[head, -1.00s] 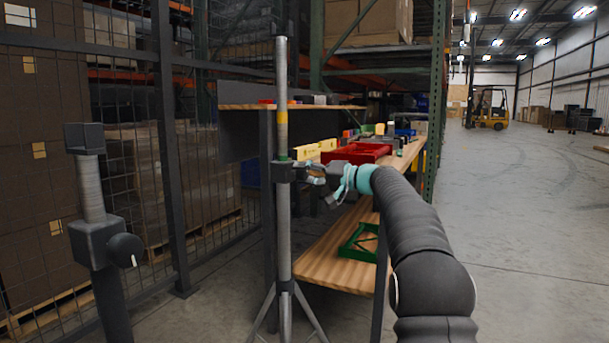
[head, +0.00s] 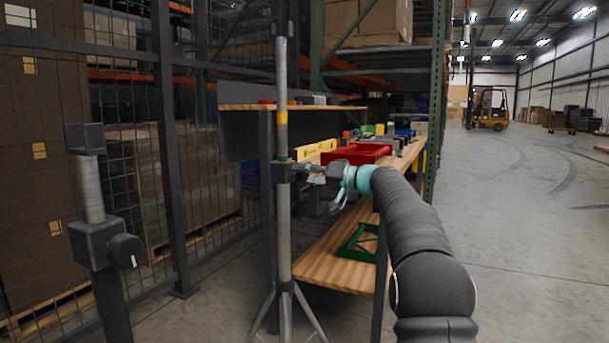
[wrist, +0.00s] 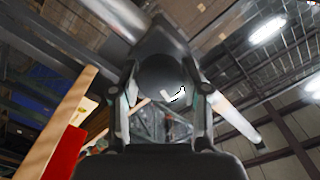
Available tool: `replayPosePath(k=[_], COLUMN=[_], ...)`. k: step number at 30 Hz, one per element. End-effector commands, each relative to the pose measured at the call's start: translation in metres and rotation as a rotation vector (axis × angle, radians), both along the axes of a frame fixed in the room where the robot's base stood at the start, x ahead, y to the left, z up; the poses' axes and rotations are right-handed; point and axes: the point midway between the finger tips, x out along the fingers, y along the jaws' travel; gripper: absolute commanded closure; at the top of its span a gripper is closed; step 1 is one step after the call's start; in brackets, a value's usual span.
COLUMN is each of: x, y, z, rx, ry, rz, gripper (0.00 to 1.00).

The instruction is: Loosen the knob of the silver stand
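The silver stand (head: 283,225) is an upright metal pole on tripod legs, left of centre in the head view, with yellow and green bands. A dark clamp collar (head: 283,172) sits on it at about mid-height. My gripper (head: 309,174) reaches this collar from the right. In the wrist view the round dark knob (wrist: 160,74) with a white mark lies between the two fingers of my gripper (wrist: 162,80). The fingers appear closed against its sides. The knob is mostly hidden by the gripper in the head view.
A second, dark stand (head: 97,240) with its own knob (head: 125,251) stands at the left. Behind the silver stand is a wooden-shelf bench (head: 335,255) with a red tray (head: 356,154) and a green frame (head: 358,243). The floor at right is open.

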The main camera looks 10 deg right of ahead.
Motion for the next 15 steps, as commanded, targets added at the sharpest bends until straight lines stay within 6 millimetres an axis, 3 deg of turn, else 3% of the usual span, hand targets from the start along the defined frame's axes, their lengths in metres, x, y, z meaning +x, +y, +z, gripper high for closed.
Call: replayPosePath(k=[3,15], x=[0.0001,-0.0044], y=[0.0,-0.0067], z=[-0.0005,0.0003], rx=[0.001,0.001], ry=[0.001,0.001], rz=[0.0,-0.001], gripper=[0.3,0.3])
